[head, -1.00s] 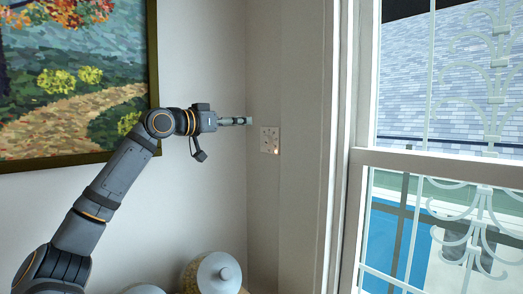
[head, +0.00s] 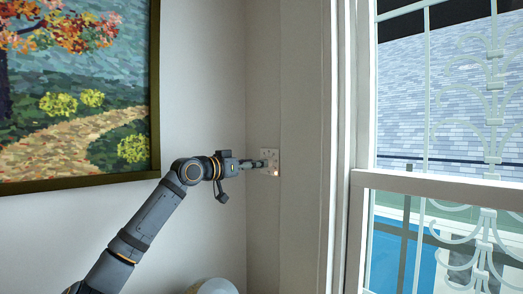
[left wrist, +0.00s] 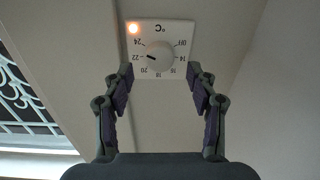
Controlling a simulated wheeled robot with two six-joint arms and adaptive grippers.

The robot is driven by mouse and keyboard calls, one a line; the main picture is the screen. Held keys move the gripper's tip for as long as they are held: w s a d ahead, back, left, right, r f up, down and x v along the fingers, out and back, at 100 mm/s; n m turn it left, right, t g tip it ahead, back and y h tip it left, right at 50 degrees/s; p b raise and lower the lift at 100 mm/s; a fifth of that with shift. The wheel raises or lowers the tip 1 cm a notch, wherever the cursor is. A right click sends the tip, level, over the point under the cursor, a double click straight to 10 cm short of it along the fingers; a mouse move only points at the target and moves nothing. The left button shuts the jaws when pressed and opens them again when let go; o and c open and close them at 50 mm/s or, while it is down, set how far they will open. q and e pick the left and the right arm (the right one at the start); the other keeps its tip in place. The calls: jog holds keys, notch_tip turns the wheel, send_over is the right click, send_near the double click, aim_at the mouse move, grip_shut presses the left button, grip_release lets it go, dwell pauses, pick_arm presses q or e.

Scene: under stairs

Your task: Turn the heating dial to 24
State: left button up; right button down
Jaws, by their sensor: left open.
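The heating dial is a round white knob (left wrist: 159,57) on a square white plate (left wrist: 176,30), upside down in the left wrist view. Its black mark points at about 22. The numbers run from OFF and 14 up to 24, and an orange light glows at one corner. In the head view the plate (head: 269,152) is on the wall by the window, partly hidden by my left gripper (head: 266,163). My left gripper (left wrist: 159,76) is open, its fingers apart on either side of the knob in the picture. I cannot tell whether they touch anything. My right gripper is not in view.
A framed painting (head: 78,95) hangs on the wall at the left. The window frame (head: 430,185) with its white grille is at the right. A rounded pale lid (head: 216,286) shows at the bottom edge, below my left arm.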

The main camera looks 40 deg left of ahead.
pick_arm(q)
jog(key=w+p, duration=0.2)
jog(key=w, duration=0.1)
jog(key=shift+w+d, duration=0.1)
jog(key=shift+w, duration=0.25)
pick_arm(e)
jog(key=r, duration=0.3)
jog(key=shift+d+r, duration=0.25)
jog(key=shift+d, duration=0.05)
